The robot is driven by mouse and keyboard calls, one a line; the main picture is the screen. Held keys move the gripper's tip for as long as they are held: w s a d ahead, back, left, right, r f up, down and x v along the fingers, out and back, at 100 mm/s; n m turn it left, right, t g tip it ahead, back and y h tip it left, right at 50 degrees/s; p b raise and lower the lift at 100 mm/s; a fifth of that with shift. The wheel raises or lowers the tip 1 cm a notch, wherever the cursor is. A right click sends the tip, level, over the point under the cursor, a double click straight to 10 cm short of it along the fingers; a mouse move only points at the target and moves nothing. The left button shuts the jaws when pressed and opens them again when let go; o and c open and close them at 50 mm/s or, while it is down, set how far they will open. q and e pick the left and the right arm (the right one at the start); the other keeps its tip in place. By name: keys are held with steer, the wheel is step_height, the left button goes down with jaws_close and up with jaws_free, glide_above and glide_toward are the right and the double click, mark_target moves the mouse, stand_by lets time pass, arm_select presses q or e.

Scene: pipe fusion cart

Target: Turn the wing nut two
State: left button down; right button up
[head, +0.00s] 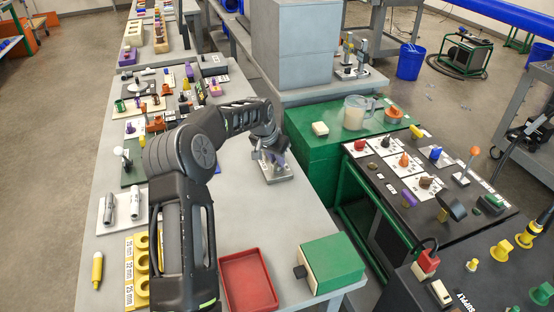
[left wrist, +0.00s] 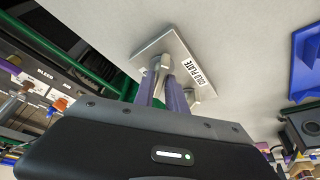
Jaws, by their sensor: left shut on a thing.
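A small grey metal plate (head: 284,179) lies on the grey table near its right edge. It also shows in the left wrist view (left wrist: 177,48), with a label ending in "PLATE". My left gripper (head: 272,158) is at this plate, reaching in from the left. In the left wrist view its purple fingers (left wrist: 165,88) are shut on a silver wing nut (left wrist: 163,64) standing on the plate. Another metal fitting (left wrist: 196,96) stands beside it, partly hidden behind a finger. In the head view the arm and gripper hide most of the nut. My right gripper is not in view.
A red tray (head: 248,281) and a green-and-cream box (head: 333,264) stand at the table's front. A green cabinet (head: 318,163) is right of the plate, with a clear jug (head: 355,113) on its top. The table between plate and tray is bare.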

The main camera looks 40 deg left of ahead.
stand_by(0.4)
arm_select(q)
steer(key=c, duration=1.5)
jaws_free()
steer(key=shift+r, duration=0.15)
steer(key=b+v, duration=0.2)
steer(key=v, duration=0.5)
steer(key=shift+s+r, duration=0.15)
steer(key=shift+r, duration=0.1)
